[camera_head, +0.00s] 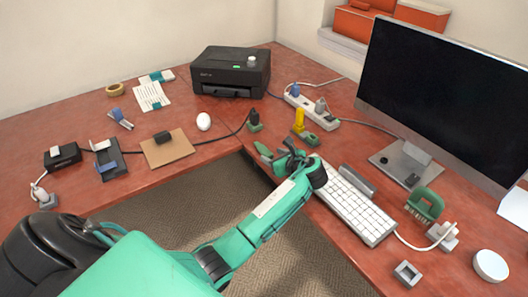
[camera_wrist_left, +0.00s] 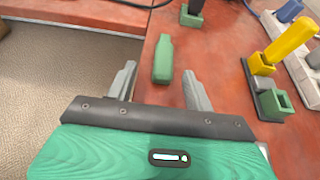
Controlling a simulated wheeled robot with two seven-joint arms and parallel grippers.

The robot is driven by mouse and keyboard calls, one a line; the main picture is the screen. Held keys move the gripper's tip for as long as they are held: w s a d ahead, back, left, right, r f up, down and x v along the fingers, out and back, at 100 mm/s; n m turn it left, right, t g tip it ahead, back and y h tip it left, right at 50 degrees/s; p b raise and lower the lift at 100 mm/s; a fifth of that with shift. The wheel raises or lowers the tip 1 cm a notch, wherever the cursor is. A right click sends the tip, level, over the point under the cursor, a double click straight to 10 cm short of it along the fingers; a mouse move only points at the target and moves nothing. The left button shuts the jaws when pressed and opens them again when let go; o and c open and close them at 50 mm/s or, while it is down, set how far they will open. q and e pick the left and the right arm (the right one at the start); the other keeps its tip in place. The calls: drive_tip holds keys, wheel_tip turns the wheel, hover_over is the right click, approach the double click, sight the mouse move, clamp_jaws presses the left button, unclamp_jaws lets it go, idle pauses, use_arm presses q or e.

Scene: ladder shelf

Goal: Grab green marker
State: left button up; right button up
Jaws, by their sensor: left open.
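The green marker (camera_wrist_left: 163,58) lies flat on the red desk in the left wrist view, a short thick green piece with a narrower end. It also shows in the head view (camera_head: 263,149), just beyond the left gripper, near the desk's inner edge. My left gripper (camera_wrist_left: 160,84) is open and empty. Its two grey fingers point toward the marker, which appears ahead of the gap between them and not gripped. In the head view the left gripper (camera_head: 290,154) is over the desk beside the keyboard. My right gripper is not in view.
A yellow piece (camera_wrist_left: 290,40) and a green square holder (camera_wrist_left: 272,102) stand right of the marker. A white keyboard (camera_head: 355,205) and monitor (camera_head: 440,95) are to the right. A white power strip (camera_head: 312,107) and black printer (camera_head: 231,72) are behind. Left of the marker is the desk edge.

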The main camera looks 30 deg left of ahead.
sight(268, 153)
use_arm(q)
drive_tip(key=x, duration=0.5)
drive_tip(key=shift+w+d+f, duration=0.1)
drive_tip(key=shift+w+f, duration=0.1)
drive_tip(key=shift+w, duration=0.1)
drive_tip(key=c, duration=1)
